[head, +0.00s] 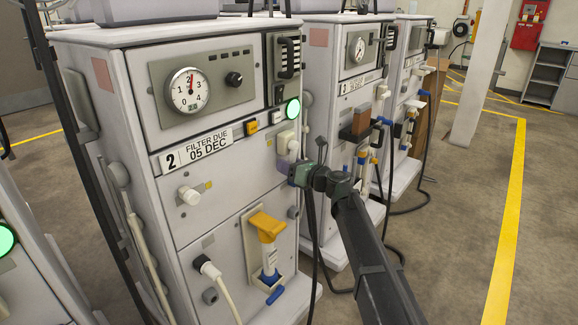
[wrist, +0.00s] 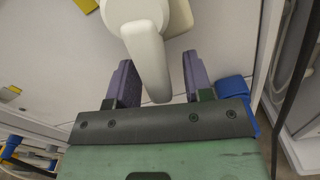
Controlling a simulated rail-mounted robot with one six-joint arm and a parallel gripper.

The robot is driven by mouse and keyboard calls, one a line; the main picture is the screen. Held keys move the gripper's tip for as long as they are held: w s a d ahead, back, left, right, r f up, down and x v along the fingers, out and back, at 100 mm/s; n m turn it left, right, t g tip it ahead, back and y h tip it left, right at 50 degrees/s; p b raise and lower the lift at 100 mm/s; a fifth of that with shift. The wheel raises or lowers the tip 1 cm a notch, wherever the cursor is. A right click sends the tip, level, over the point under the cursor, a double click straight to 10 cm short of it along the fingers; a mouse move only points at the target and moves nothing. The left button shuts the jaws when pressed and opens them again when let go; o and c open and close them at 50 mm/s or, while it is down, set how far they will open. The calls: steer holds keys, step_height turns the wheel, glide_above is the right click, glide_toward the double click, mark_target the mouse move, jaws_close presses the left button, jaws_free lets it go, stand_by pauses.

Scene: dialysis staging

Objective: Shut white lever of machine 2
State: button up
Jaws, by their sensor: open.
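Machine 2 (head: 215,160) stands in the middle of the head view, with a "2" label on its front. Its white lever (head: 287,141) is at the right of the front panel, below a green lamp. In the wrist view the lever (wrist: 148,55) is large, its handle reaching down from a round hub. My gripper (head: 287,167) is just below the lever at the panel's right edge. In the wrist view my gripper (wrist: 158,75) is open, with one purple finger on each side of the lever's end. Gaps show on both sides. Whether anything touches is unclear.
A yellow-handled part (head: 267,226) sits in a recess lower on the machine's front. A white hose (head: 215,275) and dark cables hang nearby. Machine 3 (head: 335,80) stands close behind to the right. Open floor (head: 460,200) lies farther right.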

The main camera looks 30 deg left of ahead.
steer(key=v, duration=1)
steer(key=shift+d, duration=0.35)
steer(key=shift+s, duration=0.1)
